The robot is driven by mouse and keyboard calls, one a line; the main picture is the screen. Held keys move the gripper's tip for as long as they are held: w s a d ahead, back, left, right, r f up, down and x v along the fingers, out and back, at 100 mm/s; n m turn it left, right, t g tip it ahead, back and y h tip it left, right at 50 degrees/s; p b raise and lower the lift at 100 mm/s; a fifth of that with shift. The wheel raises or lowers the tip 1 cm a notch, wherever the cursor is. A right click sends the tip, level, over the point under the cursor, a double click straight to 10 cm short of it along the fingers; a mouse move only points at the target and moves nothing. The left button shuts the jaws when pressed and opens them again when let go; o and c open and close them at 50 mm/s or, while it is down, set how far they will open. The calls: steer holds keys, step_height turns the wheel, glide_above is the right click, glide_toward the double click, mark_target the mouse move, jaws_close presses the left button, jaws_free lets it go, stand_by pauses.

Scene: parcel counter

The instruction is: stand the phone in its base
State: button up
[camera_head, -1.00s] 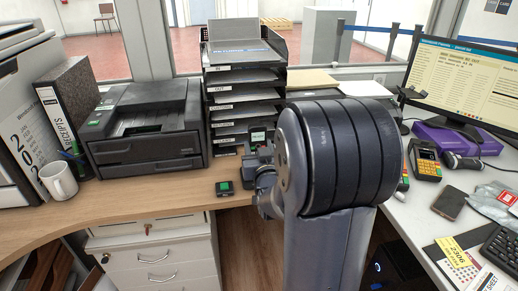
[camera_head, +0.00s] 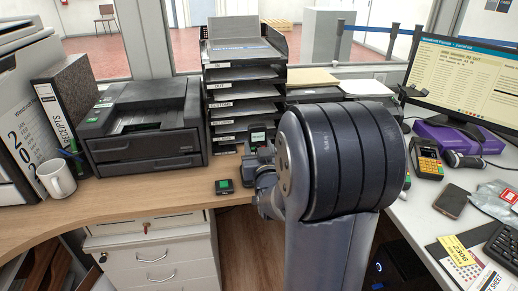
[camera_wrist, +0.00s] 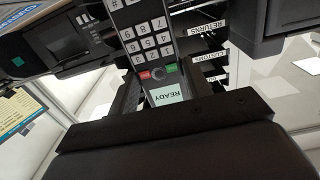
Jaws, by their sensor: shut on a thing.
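The phone is a dark handset with white keys and a pale screen reading READY. In the head view the phone (camera_head: 258,138) shows upright above the desk, in front of the letter trays; my gripper (camera_head: 262,158) is partly hidden by my arm.
The black letter trays (camera_head: 242,80) stand behind the phone. A black printer (camera_head: 145,125) is to the left, with a white mug (camera_head: 58,179) beyond it. A card terminal (camera_head: 428,162) and a mobile phone (camera_head: 451,202) lie on the right counter. The wooden desk (camera_head: 130,203) is clear before the printer.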

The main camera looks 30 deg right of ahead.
steer(key=shift+f+b, duration=0.6)
steer(key=shift+b, duration=0.2)
steer(key=o, duration=1.3)
steer(key=shift+c, duration=0.2)
steer(key=shift+s, duration=0.1)
steer(key=v, duration=1)
steer(key=shift+s+a, duration=0.2)
steer(key=shift+s, duration=0.1)
steer(key=x, duration=1)
steer(key=shift+w+d, duration=0.2)
steer(key=shift+w, duration=0.15)
steer(key=shift+r+p, duration=0.35)
steer(key=shift+p, duration=0.15)
